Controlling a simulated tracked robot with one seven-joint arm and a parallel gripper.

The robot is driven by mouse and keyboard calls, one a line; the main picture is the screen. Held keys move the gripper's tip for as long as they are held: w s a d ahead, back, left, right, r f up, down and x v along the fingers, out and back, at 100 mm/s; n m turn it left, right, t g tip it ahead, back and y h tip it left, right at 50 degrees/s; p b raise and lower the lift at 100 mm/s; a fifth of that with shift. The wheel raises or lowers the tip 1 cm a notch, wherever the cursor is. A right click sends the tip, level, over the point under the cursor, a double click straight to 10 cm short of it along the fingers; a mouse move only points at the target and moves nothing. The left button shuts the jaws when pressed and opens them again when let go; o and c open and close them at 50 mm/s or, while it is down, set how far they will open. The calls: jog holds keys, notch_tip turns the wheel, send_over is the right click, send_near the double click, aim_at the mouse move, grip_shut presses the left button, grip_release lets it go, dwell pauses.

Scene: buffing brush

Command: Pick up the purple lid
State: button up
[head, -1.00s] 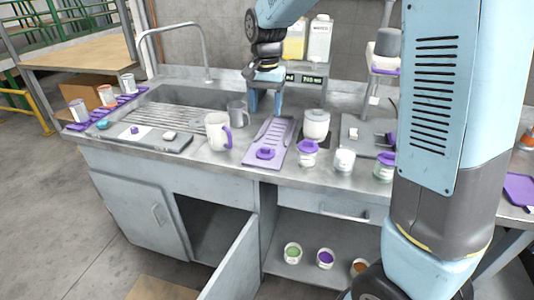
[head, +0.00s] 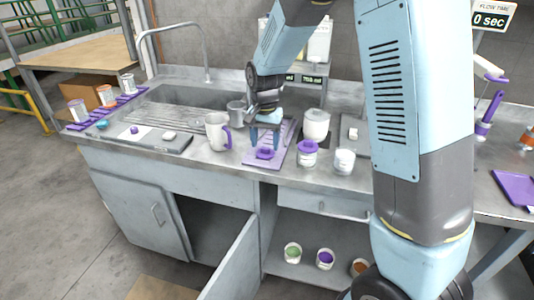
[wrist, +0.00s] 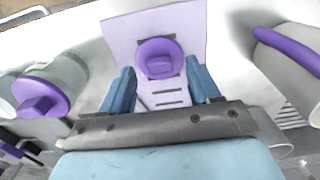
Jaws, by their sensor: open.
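The purple lid (head: 265,153) is a round disc with a raised square knob. It lies on the near end of a pale purple slotted tray (head: 250,158) on the counter. In the wrist view the lid (wrist: 160,60) shows ahead, between the lines of my two fingers. My gripper (head: 264,145) is open and empty, pointing down over the tray at the lid. In the wrist view my blue fingers (wrist: 160,85) stand apart on either side, and the lid lies just beyond their tips. I cannot tell the exact height gap.
A white mug with a purple handle (head: 217,132) stands close left of the tray. A jar with a purple lid (head: 307,153), a white canister (head: 316,125) and a small white jar (head: 344,161) stand to the right. The sink (head: 185,97) is behind left.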

jog(key=shift+f, duration=0.85)
jog(key=c, duration=1.1)
jog(key=shift+r, duration=0.15)
